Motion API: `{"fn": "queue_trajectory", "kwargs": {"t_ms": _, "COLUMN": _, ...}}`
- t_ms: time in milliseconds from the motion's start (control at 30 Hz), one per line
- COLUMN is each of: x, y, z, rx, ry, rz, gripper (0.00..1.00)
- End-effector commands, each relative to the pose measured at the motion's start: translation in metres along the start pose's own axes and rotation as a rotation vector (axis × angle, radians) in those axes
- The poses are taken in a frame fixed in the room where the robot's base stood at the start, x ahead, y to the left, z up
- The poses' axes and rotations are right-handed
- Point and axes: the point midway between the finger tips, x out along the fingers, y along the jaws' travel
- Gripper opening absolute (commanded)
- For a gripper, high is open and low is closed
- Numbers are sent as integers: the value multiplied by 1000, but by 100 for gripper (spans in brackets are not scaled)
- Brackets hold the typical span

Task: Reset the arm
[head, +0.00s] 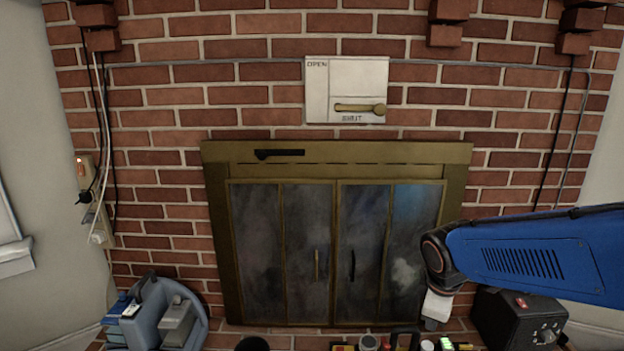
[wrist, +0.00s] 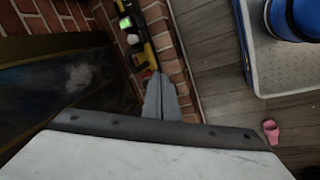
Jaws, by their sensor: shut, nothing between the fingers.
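My gripper (head: 437,308) hangs at the lower right in the head view, in front of the right edge of the fireplace (head: 460,185). In the wrist view my gripper (wrist: 161,98) shows as two grey fingers, shut together with nothing between them. My blue arm reaches in from the right edge of the head view. The glass doors (head: 312,250) of the fireplace are shut.
A white plate marked OPEN and SHUT (head: 346,80) with a brass lever is on the brick wall. A blue caddy (head: 160,320) stands lower left, a black box (head: 515,320) lower right. A pink object (wrist: 270,131) lies on the wooden floor.

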Motion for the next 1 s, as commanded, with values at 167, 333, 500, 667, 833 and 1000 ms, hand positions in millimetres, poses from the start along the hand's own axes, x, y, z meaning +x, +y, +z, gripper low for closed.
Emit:
{"fn": "queue_trajectory", "kwargs": {"t_ms": 167, "x": -32, "y": -19, "z": 26, "rx": 251, "ry": 42, "rz": 11, "gripper": 0}}
{"fn": "queue_trajectory", "kwargs": {"t_ms": 333, "x": -56, "y": -41, "z": 48, "rx": 488, "ry": 83, "rz": 8, "gripper": 0}}
{"fn": "queue_trajectory", "kwargs": {"t_ms": 500, "x": -77, "y": -65, "z": 67, "rx": 720, "ry": 129, "rz": -2, "gripper": 0}}
{"fn": "queue_trajectory", "kwargs": {"t_ms": 667, "x": -91, "y": -86, "z": 81, "rx": 906, "ry": 169, "rz": -18, "gripper": 0}}
{"fn": "queue_trajectory", "kwargs": {"t_ms": 833, "x": -98, "y": -101, "z": 88, "rx": 1022, "ry": 192, "rz": -34, "gripper": 0}}
{"fn": "queue_trajectory", "kwargs": {"t_ms": 1000, "x": -100, "y": -104, "z": 90, "rx": 1056, "ry": 199, "rz": -38, "gripper": 0}}
